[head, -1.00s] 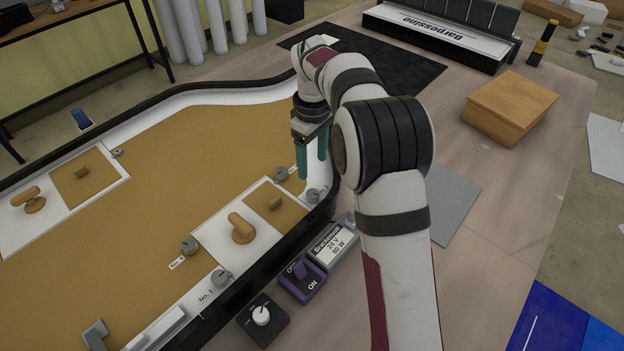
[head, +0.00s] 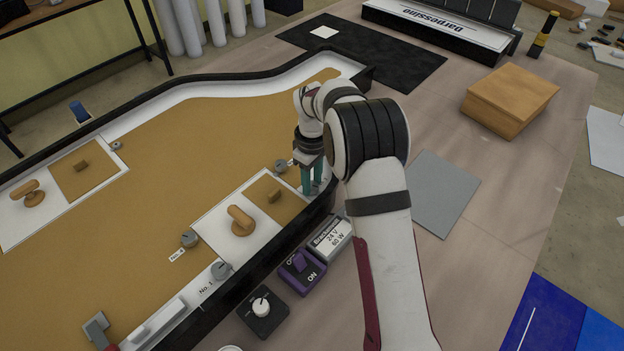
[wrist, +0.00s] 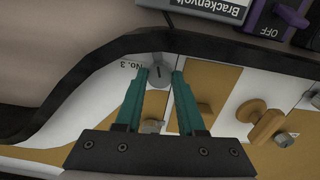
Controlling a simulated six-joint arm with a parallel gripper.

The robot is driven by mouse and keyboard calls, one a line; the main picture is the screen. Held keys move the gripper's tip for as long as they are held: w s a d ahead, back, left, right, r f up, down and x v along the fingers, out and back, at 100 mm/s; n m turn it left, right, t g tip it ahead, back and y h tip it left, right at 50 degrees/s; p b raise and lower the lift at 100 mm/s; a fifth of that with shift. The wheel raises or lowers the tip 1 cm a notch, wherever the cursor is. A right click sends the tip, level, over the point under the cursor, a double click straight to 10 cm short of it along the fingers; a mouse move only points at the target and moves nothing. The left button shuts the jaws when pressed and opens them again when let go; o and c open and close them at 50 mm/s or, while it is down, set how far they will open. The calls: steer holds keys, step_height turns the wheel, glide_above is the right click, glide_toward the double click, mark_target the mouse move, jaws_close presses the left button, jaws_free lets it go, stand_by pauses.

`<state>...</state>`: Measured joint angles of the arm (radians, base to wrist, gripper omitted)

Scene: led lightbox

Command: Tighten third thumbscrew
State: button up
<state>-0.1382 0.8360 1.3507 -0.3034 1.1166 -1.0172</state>
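The third thumbscrew is a grey slotted knob (wrist: 159,72) beside the "No. 3" label in the wrist view, on the white rim of the lightbox (head: 140,120). In the head view my gripper hides it. My gripper (wrist: 160,74) is open, with its two green fingertips on either side of the knob in the wrist view. I cannot tell whether they touch it. The gripper also shows in the head view (head: 311,188), pointing down at the near rim. The No. 1 thumbscrew (head: 221,270) and another grey thumbscrew (head: 189,238) lie further left along the panel.
A white power supply (head: 331,240), a purple switch (head: 302,270) and a black dial box (head: 262,312) stand along the near edge. A wooden knob (head: 240,220) rises from the panel.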

jaws_close()
steer(key=shift+m, duration=0.3)
steer(key=m, duration=0.4)
steer(key=shift+m, duration=0.4)
steer(key=m, duration=0.4)
steer(key=shift+m, duration=0.3)
steer(key=m, duration=1.1)
steer(key=shift+m, duration=0.3)
